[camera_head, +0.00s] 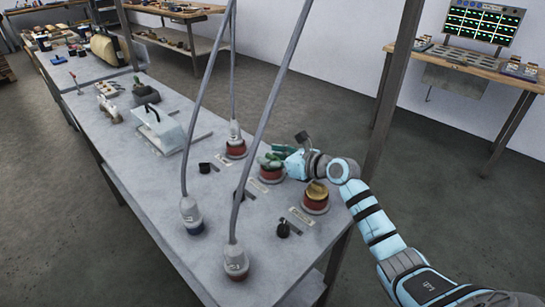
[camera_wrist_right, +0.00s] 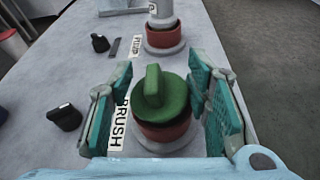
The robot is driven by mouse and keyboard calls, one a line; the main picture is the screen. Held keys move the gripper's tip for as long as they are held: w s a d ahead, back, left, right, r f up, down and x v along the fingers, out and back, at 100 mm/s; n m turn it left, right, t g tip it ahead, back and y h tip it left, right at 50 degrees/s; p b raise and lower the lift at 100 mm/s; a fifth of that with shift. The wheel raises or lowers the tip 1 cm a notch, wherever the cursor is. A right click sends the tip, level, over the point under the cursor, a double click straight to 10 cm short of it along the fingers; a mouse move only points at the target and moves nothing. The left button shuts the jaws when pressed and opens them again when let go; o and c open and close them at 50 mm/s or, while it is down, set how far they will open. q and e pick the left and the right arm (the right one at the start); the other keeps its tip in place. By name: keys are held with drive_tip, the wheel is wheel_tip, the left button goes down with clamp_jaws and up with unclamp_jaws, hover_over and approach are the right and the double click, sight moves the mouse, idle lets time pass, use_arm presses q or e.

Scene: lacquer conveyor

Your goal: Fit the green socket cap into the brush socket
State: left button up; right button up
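The green socket cap (camera_wrist_right: 160,98), round with a raised grip bar, sits on top of the red brush socket (camera_wrist_right: 165,132). The BRUSH label (camera_wrist_right: 117,126) lies on the table beside that socket. In the head view the red socket (camera_head: 270,177) shows below my right gripper (camera_head: 271,160), which partly hides the cap. My right gripper is open in the wrist view (camera_wrist_right: 162,100), with one teal-padded finger on each side of the cap and visible gaps between. How deep the cap sits is hidden. My left gripper is in neither view.
A corded plug stands in a neighbouring red socket (camera_head: 236,149). A yellow-capped socket (camera_head: 315,199) stands nearer the front right. Two more corded plugs (camera_head: 192,217) (camera_head: 236,262) stand nearer the front. Small black caps (camera_head: 283,230) lie about. A clear cover (camera_head: 160,127) stands farther back on the grey table.

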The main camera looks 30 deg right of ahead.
drive_tip(key=o, duration=0.4)
drive_tip(key=shift+f, duration=0.15)
drive_tip(key=shift+c, duration=0.2)
wheel_tip(320, 180, up, 10)
drive_tip(key=shift+r, duration=0.1)
drive_tip(key=shift+d+f, duration=0.1)
drive_tip(key=shift+f, duration=0.1)
